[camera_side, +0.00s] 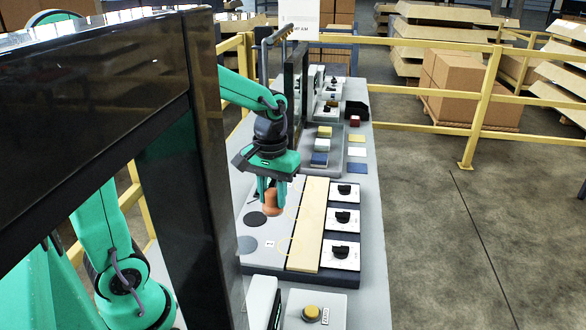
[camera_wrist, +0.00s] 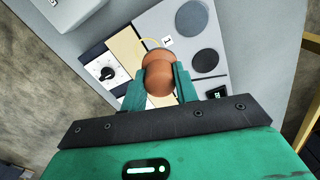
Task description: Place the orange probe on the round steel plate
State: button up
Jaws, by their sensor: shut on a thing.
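My gripper (camera_side: 270,193) is shut on the orange probe (camera_side: 272,204), a rounded copper-orange piece. It holds the probe upright above the grey panel, between the dark disc and the wooden strip. In the wrist view the probe (camera_wrist: 159,74) sits between the two green fingers (camera_wrist: 159,90). A mid-grey round plate (camera_side: 247,245), which looks like the steel one, lies on the panel nearer the side camera; it also shows at the top of the wrist view (camera_wrist: 191,18). The probe is apart from it.
A darker round disc (camera_side: 255,219) lies beside the plate. A thin yellow ring (camera_side: 288,246) and a "1" label (camera_side: 269,243) are near the wooden strip (camera_side: 308,225). Black-knob switches (camera_side: 343,217) line the right. A dark upright post (camera_side: 212,170) stands in the left foreground.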

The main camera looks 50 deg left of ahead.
jog(key=s+d, duration=0.6)
jog(key=s, duration=0.2)
jog(key=shift+s+d+r, duration=0.15)
jog(key=shift+d, duration=0.15)
jog(key=w+a+f, duration=0.1)
jog(key=a+f, duration=0.1)
jog(key=a, duration=0.1)
jog(key=a+f, duration=0.2)
jog(key=a, duration=0.2)
jog(key=w+a+f, duration=0.1)
jog(key=a+f, duration=0.2)
jog(key=a, duration=0.1)
jog(key=shift+w+a, duration=0.25)
jog(key=shift+w, duration=0.05)
jog(key=shift+f, duration=2)
jog(key=shift+f, duration=0.1)
jog(key=o, duration=1)
jog(key=shift+o, duration=0.2)
notch_tip(320, 180, up, 12)
